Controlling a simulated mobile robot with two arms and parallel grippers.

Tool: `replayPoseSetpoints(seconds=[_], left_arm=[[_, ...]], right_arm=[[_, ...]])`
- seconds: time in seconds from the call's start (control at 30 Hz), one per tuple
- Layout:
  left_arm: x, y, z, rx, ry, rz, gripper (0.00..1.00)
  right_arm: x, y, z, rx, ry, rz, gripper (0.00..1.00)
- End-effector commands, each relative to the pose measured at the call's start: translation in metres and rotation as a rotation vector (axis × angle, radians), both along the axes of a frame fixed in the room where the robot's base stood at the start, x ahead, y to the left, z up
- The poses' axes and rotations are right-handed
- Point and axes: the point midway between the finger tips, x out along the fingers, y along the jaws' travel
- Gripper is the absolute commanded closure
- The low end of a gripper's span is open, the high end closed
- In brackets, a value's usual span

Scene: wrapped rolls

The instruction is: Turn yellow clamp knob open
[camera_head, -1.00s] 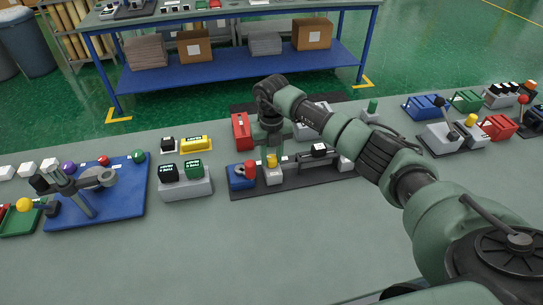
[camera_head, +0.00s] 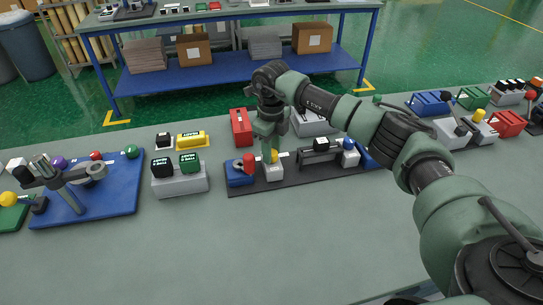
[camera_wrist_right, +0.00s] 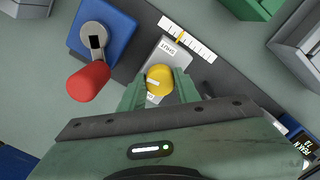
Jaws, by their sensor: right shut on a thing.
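The yellow clamp knob (camera_wrist_right: 159,79) sits on a pale grey block (camera_wrist_right: 148,56) and shows between the fingers in the right wrist view. A label reading SHUT lies on the block above the knob there; another label below it is partly hidden. In the head view the knob (camera_head: 275,156) is partly hidden behind my right gripper (camera_head: 268,152), which reaches down onto it from above. My right gripper (camera_wrist_right: 158,92) is shut on the knob, one finger on each side. My left gripper is not in view.
A blue block with a red handle (camera_wrist_right: 88,82) stands close to the left of the knob block. A dark base strip (camera_head: 300,177) carries these and a grey clamp fixture (camera_head: 320,152). A red box (camera_head: 241,128) stands behind. The table front is clear.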

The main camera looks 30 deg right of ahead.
Motion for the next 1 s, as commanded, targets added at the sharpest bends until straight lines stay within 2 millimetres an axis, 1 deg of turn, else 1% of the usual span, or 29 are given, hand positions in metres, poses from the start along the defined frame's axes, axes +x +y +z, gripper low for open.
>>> replayPoseSetpoints(seconds=[0.03,0.4,1.0], left_arm=[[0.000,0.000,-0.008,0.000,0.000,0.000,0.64],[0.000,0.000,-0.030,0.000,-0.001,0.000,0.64],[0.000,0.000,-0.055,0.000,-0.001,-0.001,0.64]], right_arm=[[0.001,-0.001,-0.002,-0.001,-0.005,0.044,1.00],[0.001,0.000,-0.001,0.000,-0.006,0.396,1.00],[0.001,0.000,0.001,0.000,-0.006,0.963,1.00]])
